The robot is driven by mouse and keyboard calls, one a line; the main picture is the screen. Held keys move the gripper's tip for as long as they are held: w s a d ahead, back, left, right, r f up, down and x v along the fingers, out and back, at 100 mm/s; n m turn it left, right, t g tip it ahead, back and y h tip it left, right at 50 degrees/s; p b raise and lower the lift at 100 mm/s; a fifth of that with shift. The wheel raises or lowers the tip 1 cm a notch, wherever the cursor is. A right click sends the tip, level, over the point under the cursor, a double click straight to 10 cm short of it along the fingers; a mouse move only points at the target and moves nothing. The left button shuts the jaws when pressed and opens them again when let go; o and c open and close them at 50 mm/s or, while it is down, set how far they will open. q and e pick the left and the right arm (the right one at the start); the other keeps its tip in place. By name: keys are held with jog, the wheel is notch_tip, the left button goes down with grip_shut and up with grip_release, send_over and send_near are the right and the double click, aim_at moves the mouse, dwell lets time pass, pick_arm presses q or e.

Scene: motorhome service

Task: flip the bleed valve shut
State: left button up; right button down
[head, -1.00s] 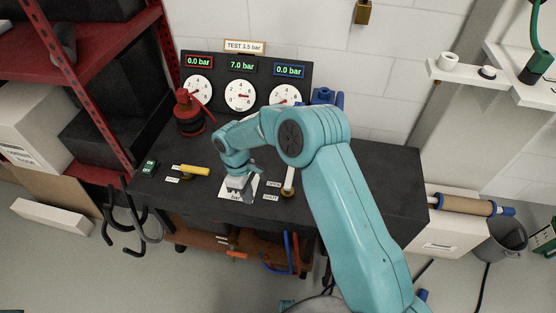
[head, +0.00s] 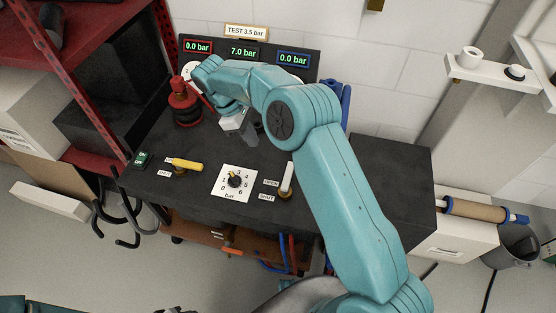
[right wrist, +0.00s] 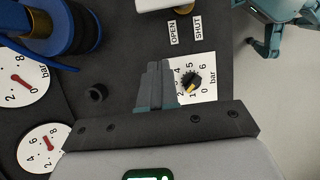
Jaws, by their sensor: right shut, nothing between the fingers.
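Two lever valves are on the dark bench top; no readable label tells which is the bleed valve. The white-handled valve (head: 288,178) points back toward the gauges, with OPEN and SHUT labels on its left; part of it shows at the top of the right wrist view (right wrist: 160,4). The yellow-handled valve (head: 186,164) lies sideways at the left, with a SHUT label by it. My right gripper (head: 252,138) is shut and empty, above the bench behind the dial and apart from both levers. Its fingers also show in the right wrist view (right wrist: 157,70). My left gripper is out of view.
A pressure dial (head: 235,182) with a black knob sits between the valves. A red bottle-like object (head: 184,104) stands at the back left. The gauge panel (head: 220,48) reads 0.0, 7.0 and 0.0 bar. Black hooks (head: 120,215) hang at the left front edge.

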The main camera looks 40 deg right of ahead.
aim_at(288, 178)
jog(key=shift+a, duration=0.15)
jog(key=b+x, duration=0.1)
jog(key=x, duration=0.9)
jog(key=s+d, duration=0.2)
jog(key=s, duration=0.1)
jog(key=shift+d, duration=0.2)
jog(key=shift+d+f, duration=0.1)
